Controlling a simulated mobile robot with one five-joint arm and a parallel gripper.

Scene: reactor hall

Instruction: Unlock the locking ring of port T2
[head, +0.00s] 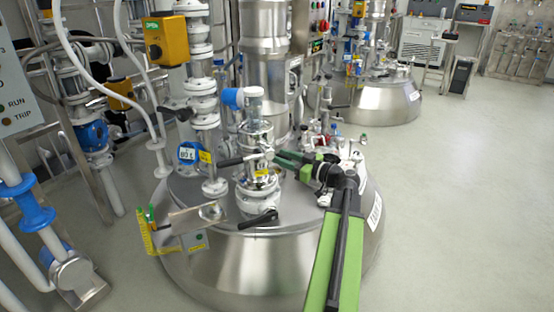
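A port (257,178) with metal fittings and a yellow label stands on the lid of the near steel vessel (250,262). I cannot read which port it is. A lever with a black grip (231,161) sticks out to its left at mid-height. The locking ring cannot be told clearly from the stacked fittings. My gripper (278,158), with green fingers, comes in from the right, its tips close beside the port's upper body. I cannot tell whether the tips touch it or whether they are apart. No held object shows.
A black handle (258,219) lies low on the lid's front. A tray with a yellow rack (158,236) juts from the vessel's left front. A tall valve column (203,105) stands left of the port. Small fittings (325,138) stand behind my gripper. The floor at right is clear.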

